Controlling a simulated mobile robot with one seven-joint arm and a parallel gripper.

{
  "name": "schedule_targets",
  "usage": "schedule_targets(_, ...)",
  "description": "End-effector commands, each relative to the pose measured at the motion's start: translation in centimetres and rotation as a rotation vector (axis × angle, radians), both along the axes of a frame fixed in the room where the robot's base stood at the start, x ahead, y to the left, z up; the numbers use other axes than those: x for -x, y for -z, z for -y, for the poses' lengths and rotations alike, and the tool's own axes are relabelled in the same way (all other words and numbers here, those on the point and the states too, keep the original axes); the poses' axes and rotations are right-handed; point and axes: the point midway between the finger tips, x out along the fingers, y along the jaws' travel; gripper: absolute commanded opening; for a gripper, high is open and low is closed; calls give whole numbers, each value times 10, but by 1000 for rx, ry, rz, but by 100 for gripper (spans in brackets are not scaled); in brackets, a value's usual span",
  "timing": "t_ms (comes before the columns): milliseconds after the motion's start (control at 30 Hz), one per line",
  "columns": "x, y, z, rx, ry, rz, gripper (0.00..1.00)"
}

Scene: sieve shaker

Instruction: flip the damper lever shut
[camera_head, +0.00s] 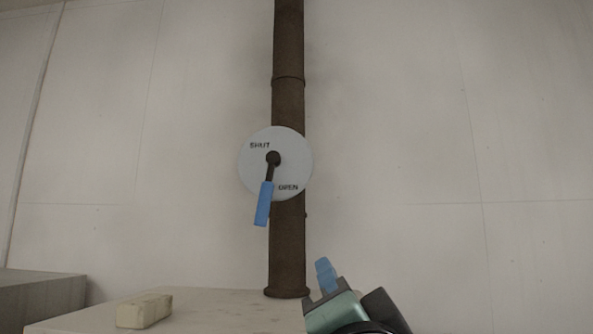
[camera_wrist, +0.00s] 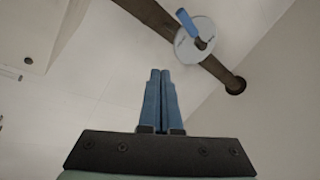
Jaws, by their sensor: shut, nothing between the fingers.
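The damper lever (camera_head: 264,202) has a blue grip on a dark arm and hangs down, slightly left, from a dark hub. Behind it is a round white dial (camera_head: 296,155) with SHUT at the upper left and OPEN at the lower right. The lever points just left of the OPEN mark. In the wrist view the lever's blue grip (camera_wrist: 186,21) and the dial (camera_wrist: 188,48) show at the upper right. My gripper (camera_head: 323,265) is below and right of the lever, apart from it. Its blue fingers (camera_wrist: 160,76) are shut together and empty.
A rusty vertical pipe (camera_head: 288,240) runs behind the dial down to a flange on a pale tabletop (camera_head: 215,308). A cream block (camera_head: 144,310) lies on the tabletop at left. A grey surface (camera_head: 40,295) stands further left. The wall right of the pipe is bare.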

Motion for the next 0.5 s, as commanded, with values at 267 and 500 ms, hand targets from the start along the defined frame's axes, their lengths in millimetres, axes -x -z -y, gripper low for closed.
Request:
schedule_targets(267,-37,-85,-1,-486,-251,-309,0)
schedule_targets(500,-42,-97,-5,-647,-317,-421,0)
